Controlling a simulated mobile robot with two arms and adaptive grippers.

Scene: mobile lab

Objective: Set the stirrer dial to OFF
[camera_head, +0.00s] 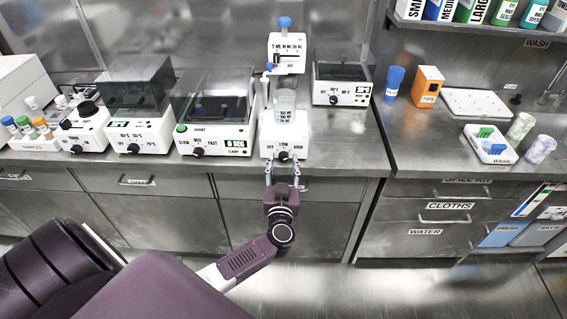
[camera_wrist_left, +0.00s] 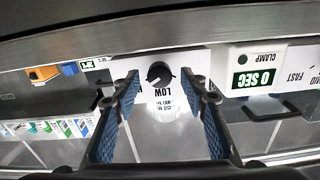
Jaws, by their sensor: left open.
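The stirrer (camera_head: 270,140) is a white box on the bench with a clear beaker (camera_head: 286,128) on top. Its black dial (camera_head: 284,156) is on the front face, with OFF, LOW and HIGH labels around it. The dial also shows in the left wrist view (camera_wrist_left: 160,74), where the picture is upside down; its exact pointer setting is too small to read surely. My left gripper (camera_head: 283,168) is open and empty in front of the stirrer. In the left wrist view its blue-padded fingers (camera_wrist_left: 160,82) appear on either side of the dial, with no clear contact. My right gripper is not in view.
A white device with a 0 SEC display (camera_head: 236,146) stands close left of the stirrer. Another white device (camera_head: 338,98) stands behind right. A dispenser with a blue cap (camera_head: 285,23) rises behind the stirrer. The bench front (camera_head: 345,160) right of the stirrer is clear.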

